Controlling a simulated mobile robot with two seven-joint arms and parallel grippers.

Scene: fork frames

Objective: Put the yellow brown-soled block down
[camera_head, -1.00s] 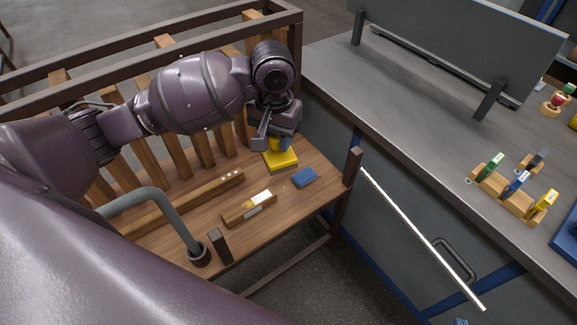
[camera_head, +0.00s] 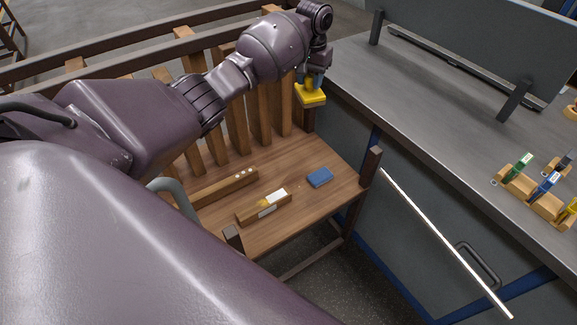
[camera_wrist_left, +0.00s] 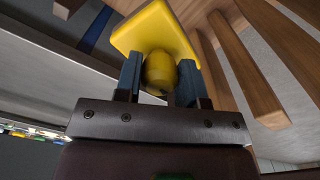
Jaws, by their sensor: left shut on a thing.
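The yellow block (camera_head: 310,94) is in my left gripper (camera_head: 312,80), held in the air above the back right corner of the wooden bench. Its underside edge looks tan-brown in the head view. In the left wrist view the block shows a wide yellow plate (camera_wrist_left: 155,30) with a round yellow knob (camera_wrist_left: 160,70). The left gripper's two fingers (camera_wrist_left: 159,80) are closed on either side of this knob. My right gripper is not in view.
The bench seat (camera_head: 285,165) carries a blue block (camera_head: 320,177), a wooden piece with a white label (camera_head: 263,208) and a long wooden bar (camera_head: 222,189). Slats (camera_head: 258,120) stand behind. A grey counter (camera_head: 440,125) lies right, with a wooden rack (camera_head: 530,200).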

